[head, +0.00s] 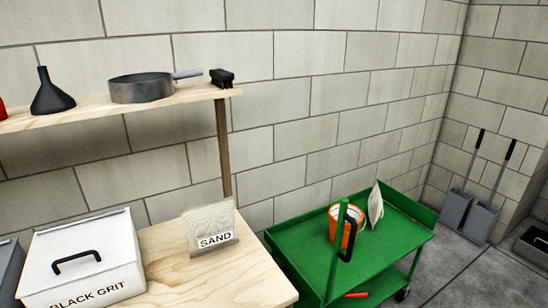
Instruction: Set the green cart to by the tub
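The green cart (398,240) stands on the floor right of the wooden table, close to the block wall. An upright green handle with a dark grip (347,240) rises at its near side. On its top tray are an orange can (335,224), partly behind the handle, and a pale flat piece (376,205) standing upright. A red item (356,295) shows low down on the cart. A dark tub-like container (533,247) is cut off by the right edge; I cannot tell for sure that it is the tub. Neither of my grippers shows.
A shelf (185,96) above holds a funnel and a pan. Two long-handled shovels (468,208) lean in the corner. Grey floor (465,275) is clear right of the cart.

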